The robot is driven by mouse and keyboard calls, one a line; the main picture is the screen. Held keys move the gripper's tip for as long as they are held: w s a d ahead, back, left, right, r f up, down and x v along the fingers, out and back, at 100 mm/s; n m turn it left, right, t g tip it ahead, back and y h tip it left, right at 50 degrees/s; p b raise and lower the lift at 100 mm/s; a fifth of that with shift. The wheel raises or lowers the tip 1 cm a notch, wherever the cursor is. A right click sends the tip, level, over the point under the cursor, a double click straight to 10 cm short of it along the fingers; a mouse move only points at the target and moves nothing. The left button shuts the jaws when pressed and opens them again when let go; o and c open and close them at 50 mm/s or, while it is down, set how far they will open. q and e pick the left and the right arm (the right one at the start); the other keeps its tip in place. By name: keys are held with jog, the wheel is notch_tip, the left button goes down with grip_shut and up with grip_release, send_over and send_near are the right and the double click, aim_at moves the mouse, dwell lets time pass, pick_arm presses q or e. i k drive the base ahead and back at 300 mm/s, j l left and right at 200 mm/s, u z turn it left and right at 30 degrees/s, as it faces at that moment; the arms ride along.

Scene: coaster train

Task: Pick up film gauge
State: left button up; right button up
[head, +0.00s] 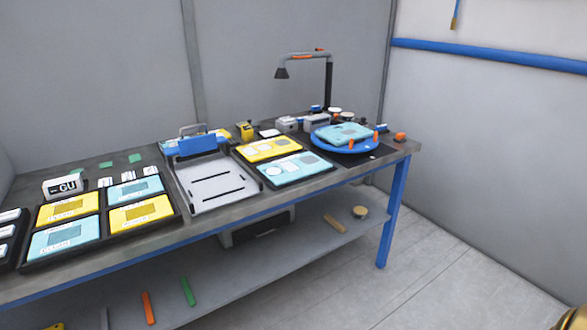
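I cannot tell for certain which object is the film gauge. A white block with a black label reading "GU" (66,187) stands on the workbench (130,245) at the left, behind the tray of cards. A small yellow device (245,130) stands near the back middle of the bench. Both are small in the head view, and nothing holds them. Neither of my grippers is in view.
A black tray (108,259) of yellow and light blue cards, a grey press with a blue bar (203,145), a second card tray (300,187) and a blue turntable (350,149) crowd the bench. A lamp (328,85) rises behind.

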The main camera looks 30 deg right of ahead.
aim_at(247, 131)
jog(key=i+l+z, duration=0.1)
jog(key=l, duration=0.3)
jog(key=i+l+z, duration=0.1)
jog(key=i+l, duration=0.15)
jog(key=i+l+z, duration=0.15)
jog(key=l, duration=0.35)
